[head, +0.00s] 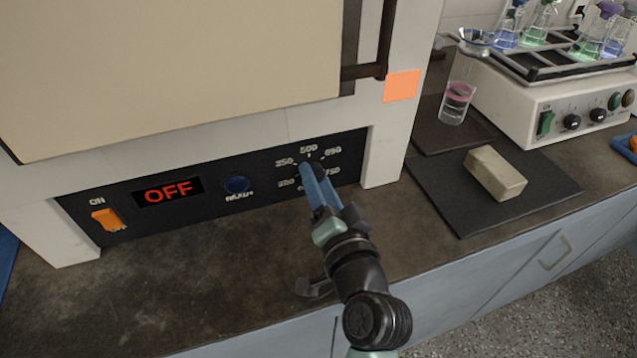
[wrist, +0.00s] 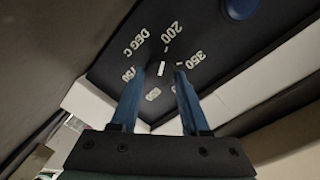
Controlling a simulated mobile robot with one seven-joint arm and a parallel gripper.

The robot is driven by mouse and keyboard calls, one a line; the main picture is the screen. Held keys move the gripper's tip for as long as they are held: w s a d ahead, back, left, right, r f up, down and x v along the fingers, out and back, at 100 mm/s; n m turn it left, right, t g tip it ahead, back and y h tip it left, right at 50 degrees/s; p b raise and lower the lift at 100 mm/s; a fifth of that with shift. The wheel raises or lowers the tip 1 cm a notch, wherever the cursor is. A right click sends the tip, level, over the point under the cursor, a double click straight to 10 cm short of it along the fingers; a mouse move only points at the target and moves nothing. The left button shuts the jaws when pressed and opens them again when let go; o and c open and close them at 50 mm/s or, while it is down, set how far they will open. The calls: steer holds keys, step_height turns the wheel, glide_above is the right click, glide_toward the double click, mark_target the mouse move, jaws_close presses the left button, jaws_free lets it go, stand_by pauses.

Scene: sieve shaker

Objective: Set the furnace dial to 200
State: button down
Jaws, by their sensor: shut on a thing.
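The furnace dial (wrist: 160,80) is a dark round knob with a white mark, seen between my fingers in the wrist view. The white mark lies roughly in line with the tick of the label 200 (wrist: 173,32); I cannot tell which end of the mark points. The label 350 (wrist: 190,60) is to its right. My gripper (head: 312,170) has its blue fingers shut on the dial, and in the head view they hide most of it. The furnace panel (head: 262,163) is black, and its display (head: 168,191) reads OFF in red.
An orange switch (head: 108,219) marked ON and a blue button (head: 236,185) sit left of the dial. Right of the furnace, a pale block (head: 495,173) lies on a dark mat (head: 455,205).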

steer(key=shift+f, duration=0.1)
steer(key=shift+c, duration=1.9)
jaws_free()
steer(key=v, duration=1.3)
